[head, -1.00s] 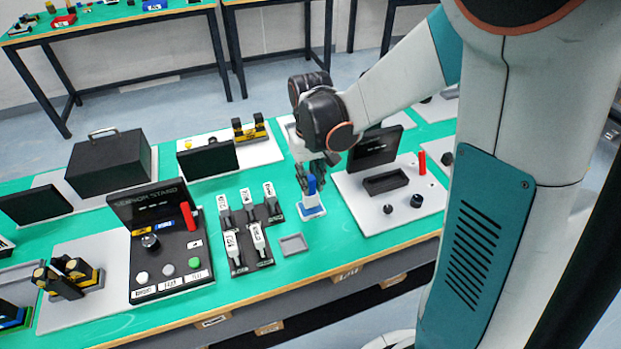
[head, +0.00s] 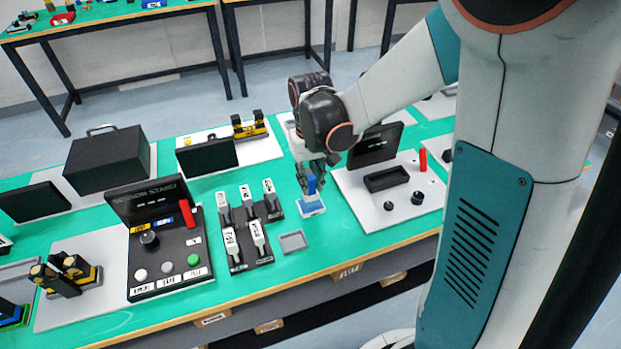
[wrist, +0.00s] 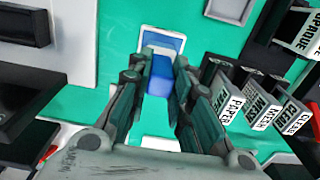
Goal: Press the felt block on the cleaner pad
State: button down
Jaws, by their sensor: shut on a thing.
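My gripper (head: 312,174) points down over the green table and is shut on the blue felt block (head: 311,184). In the wrist view the block (wrist: 160,78) sits between the two fingers, with a pale part at its far end. The cleaner pad (head: 312,209) is a small blue-grey patch in a white frame. It lies directly under the block, and its far part shows in the wrist view (wrist: 163,38) past the block. The block looks upright and very low over the pad. I cannot tell whether they touch.
A rack of several labelled white-handled tools (head: 250,237) stands left of the pad. A small grey tray (head: 293,241) lies in front. A white board (head: 391,211) with knobs and a dark screen is on the right. A black control panel (head: 165,245) stands further left.

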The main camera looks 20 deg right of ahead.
jog(key=shift+r+p, duration=2.65)
jog(key=shift+r, duration=0.9)
jog(key=shift+f, duration=0.1)
